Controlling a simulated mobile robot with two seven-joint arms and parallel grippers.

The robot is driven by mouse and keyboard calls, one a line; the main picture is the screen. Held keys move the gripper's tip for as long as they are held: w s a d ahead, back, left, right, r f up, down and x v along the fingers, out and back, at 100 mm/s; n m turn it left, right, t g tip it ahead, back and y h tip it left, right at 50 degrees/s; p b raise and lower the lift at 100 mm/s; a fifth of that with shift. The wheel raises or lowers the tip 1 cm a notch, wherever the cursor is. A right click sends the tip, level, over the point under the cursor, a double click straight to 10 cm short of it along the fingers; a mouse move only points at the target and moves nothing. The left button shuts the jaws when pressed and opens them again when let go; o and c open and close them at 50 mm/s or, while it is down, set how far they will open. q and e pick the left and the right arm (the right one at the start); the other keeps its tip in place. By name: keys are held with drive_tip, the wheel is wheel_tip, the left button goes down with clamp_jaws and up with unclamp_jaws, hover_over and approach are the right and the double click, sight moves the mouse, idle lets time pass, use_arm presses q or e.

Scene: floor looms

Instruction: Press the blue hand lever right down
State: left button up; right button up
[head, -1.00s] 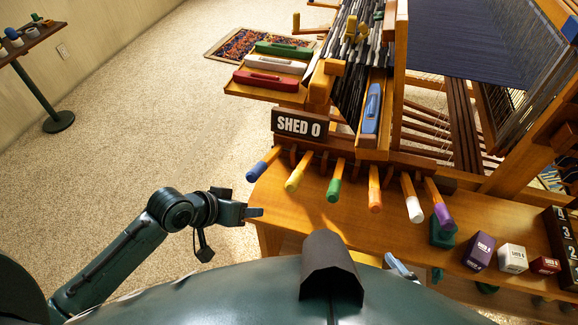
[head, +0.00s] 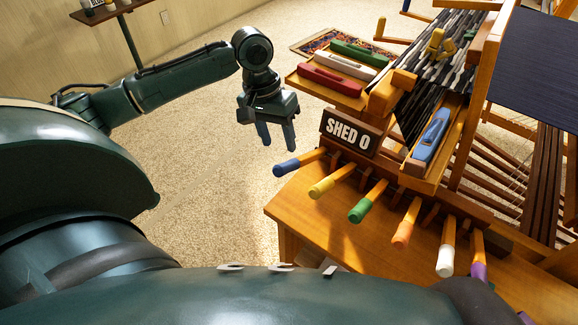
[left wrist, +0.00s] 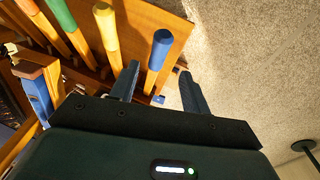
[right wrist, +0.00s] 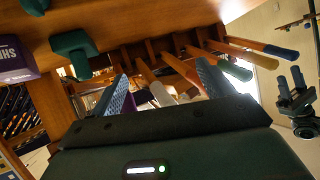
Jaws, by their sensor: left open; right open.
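The blue hand lever (head: 287,169) is the leftmost in the row along the loom's front. It has a blue grip on a wooden shaft and sticks out much like its neighbours. My left gripper (head: 277,140) is open, fingers pointing down, a little above and beyond the blue grip in the head view. In the left wrist view the blue lever (left wrist: 160,48) shows between the two open fingertips (left wrist: 158,78), apparently apart from them. My right gripper (right wrist: 163,78) is open and empty, below the levers. The blue lever also shows at the right wrist view's right (right wrist: 281,52).
Yellow (head: 321,187), green (head: 361,209), orange (head: 402,234) and white (head: 445,261) levers stand close beside the blue one. A SHED 0 sign (head: 349,132) and a tray of shuttles (head: 330,82) are above. Carpet (head: 215,175) is free to the left.

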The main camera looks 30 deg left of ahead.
sight(285, 163)
use_arm(q)
drive_tip(key=b+x, duration=0.1)
drive_tip(key=x, duration=0.8)
drive_tip(key=shift+r, duration=0.1)
drive_tip(key=shift+c, duration=0.6)
clamp_jaws()
